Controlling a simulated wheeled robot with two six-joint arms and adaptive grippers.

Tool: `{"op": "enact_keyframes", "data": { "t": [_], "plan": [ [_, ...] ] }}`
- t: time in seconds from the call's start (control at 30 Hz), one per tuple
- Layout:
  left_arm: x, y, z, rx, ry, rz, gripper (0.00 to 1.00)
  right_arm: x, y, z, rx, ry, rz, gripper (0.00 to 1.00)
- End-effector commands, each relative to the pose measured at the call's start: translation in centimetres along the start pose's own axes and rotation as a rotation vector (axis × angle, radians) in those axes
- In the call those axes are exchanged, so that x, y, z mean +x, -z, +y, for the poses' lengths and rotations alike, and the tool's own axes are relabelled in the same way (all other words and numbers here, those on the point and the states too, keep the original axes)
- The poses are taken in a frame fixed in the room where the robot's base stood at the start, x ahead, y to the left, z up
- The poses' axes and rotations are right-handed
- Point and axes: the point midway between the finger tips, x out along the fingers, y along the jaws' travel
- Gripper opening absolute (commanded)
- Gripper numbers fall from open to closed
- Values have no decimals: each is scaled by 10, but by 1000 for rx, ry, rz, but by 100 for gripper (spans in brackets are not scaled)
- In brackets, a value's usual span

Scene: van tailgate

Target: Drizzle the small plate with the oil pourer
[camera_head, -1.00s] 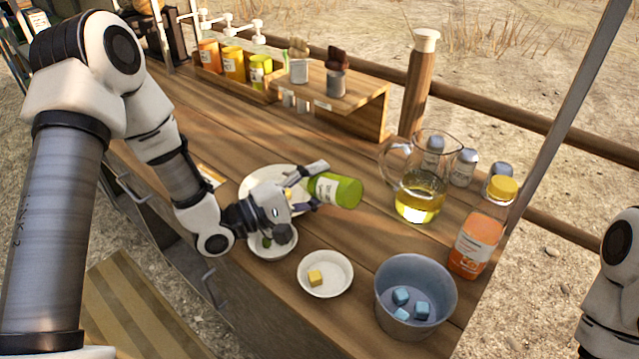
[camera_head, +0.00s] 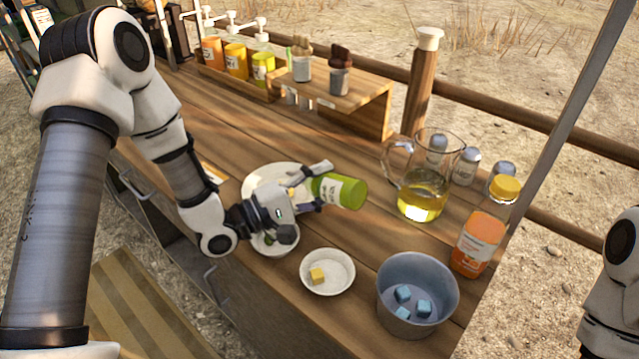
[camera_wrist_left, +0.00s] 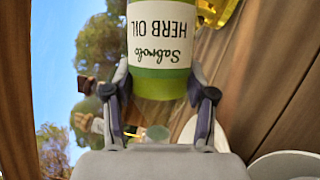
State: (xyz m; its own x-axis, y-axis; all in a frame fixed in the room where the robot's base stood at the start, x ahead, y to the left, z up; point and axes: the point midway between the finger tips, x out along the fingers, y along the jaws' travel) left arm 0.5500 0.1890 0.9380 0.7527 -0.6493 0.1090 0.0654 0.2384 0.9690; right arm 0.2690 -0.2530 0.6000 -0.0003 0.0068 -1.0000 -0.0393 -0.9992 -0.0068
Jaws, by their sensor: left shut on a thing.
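My left gripper (camera_head: 308,187) is shut on the oil pourer (camera_head: 342,190), a green bottle with a white label. The bottle is tipped far over, close to level, above the counter, with its green end to the right in the head view. In the left wrist view the gripper (camera_wrist_left: 160,105) holds the bottle (camera_wrist_left: 160,45), whose label reads "Herb Oil" upside down. A large white plate (camera_head: 262,172) lies behind the gripper, partly hidden. A small white plate (camera_head: 262,247) with dark green bits lies below the gripper, also partly hidden. My right gripper is out of view.
A white bowl (camera_head: 340,284) with a yellow cube and a blue-grey bucket (camera_head: 447,318) with blue cubes stand at the front. A glass jug (camera_head: 422,190) of yellow liquid, shakers (camera_head: 466,168) and an orange bottle (camera_head: 482,235) stand right. A wooden shelf (camera_head: 350,100) stands behind.

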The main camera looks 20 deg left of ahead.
Motion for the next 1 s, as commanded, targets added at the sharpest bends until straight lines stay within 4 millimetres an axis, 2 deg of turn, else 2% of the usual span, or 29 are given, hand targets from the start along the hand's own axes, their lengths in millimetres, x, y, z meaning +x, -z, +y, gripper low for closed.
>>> {"op": "enact_keyframes", "data": {
  "t": [0.2, 0.77, 0.87, 1.0],
  "plan": [
    [4, -2, 0, 1, -1, -1, 7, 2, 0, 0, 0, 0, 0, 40],
    [1, 5, 2, 4, 1, 0, 7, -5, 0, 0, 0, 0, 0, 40],
    [2, 4, 9, 73, 29, 4, 7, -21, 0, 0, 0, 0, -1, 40],
    [3, 3, 15, 299, 125, 5, 7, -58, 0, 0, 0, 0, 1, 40]
  ]
}}
